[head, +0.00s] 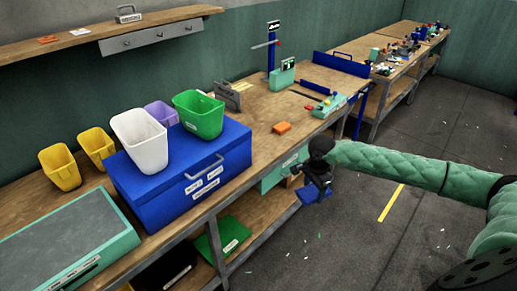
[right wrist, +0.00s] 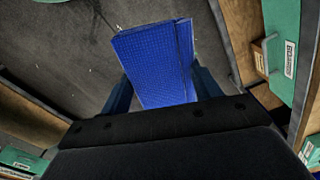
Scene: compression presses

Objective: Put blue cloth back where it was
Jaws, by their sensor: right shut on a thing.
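The blue cloth (right wrist: 155,65) looks like a flat, folded, textured piece in the right wrist view. My right gripper (head: 313,188) is shut on it, with a dark finger on each side. In the head view the gripper hangs over the floor, in front of the workbench (head: 255,115). The cloth shows there only as a small blue patch (head: 309,196), partly hidden by the gripper. My left gripper is not in view.
A blue toolbox (head: 190,187) carries white (head: 140,140), green (head: 199,115) and purple bins. Yellow bins (head: 60,167) stand left of it. A lower shelf (head: 262,228) runs under the bench. The floor at right is mostly open.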

